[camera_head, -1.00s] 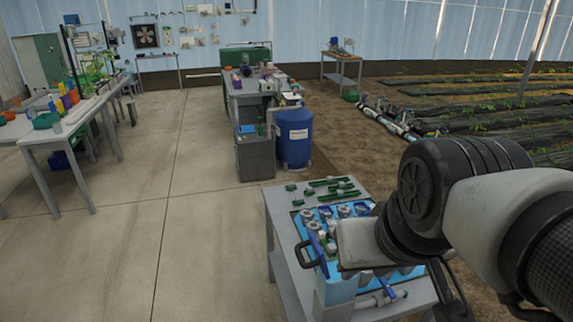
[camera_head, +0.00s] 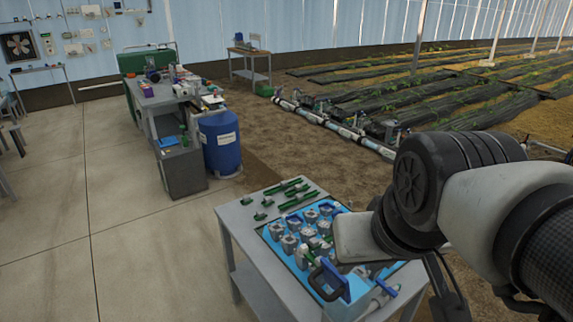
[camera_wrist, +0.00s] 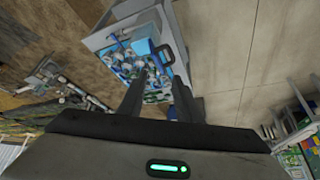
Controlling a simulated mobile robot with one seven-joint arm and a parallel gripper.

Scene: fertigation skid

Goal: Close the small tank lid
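A blue drum (camera_head: 221,143) with a white label stands beside a grey cabinet in the head view. It is the clearest tank-like thing, but I cannot make out a small tank lid or its position. My gripper (camera_wrist: 159,75) shows in the wrist view with its two dark fingers apart and nothing between them. It points toward a blue tray of fittings, with clear distance below the fingers. In the head view, my arm hides the gripper's fingers and part of the tray (camera_head: 296,268).
A grey table (camera_head: 232,217) carries the tray, with green parts (camera_head: 290,190) behind it. The grey cabinet (camera_head: 182,168) and a cluttered bench (camera_head: 150,100) stand farther back. Planting beds and pipes (camera_head: 330,125) lie to the right. Concrete floor (camera_head: 120,210) is open at left.

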